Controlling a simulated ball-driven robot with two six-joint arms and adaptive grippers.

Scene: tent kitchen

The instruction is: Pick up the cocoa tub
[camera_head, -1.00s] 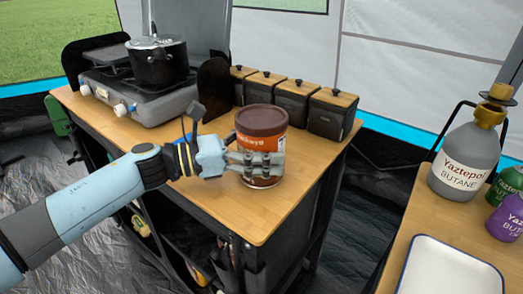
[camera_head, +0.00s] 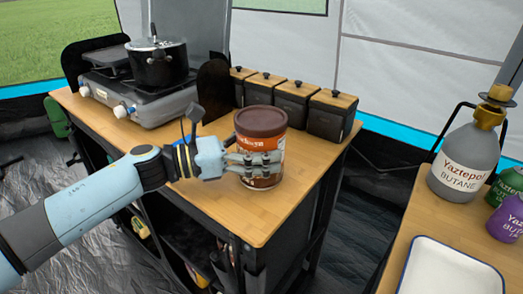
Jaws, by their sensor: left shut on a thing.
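The cocoa tub (camera_head: 261,124) is a cylinder with a brown lid and an orange and brown label. It stands upright at the front right of the wooden counter (camera_head: 215,213) in the head view. My left gripper (camera_head: 262,160) comes in from the left and is shut on the tub, its fingers across the lower half of the front. The fingers hide part of the label. I cannot tell whether the tub's base touches the counter. My right gripper is not in view.
A row of several black canisters (camera_head: 290,102) with wooden lids stands close behind the tub. A gas stove (camera_head: 150,103) with a black pot (camera_head: 158,65) is at the back left. At the right, another table holds a grey butane bottle (camera_head: 464,155) and a white tray (camera_head: 452,265).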

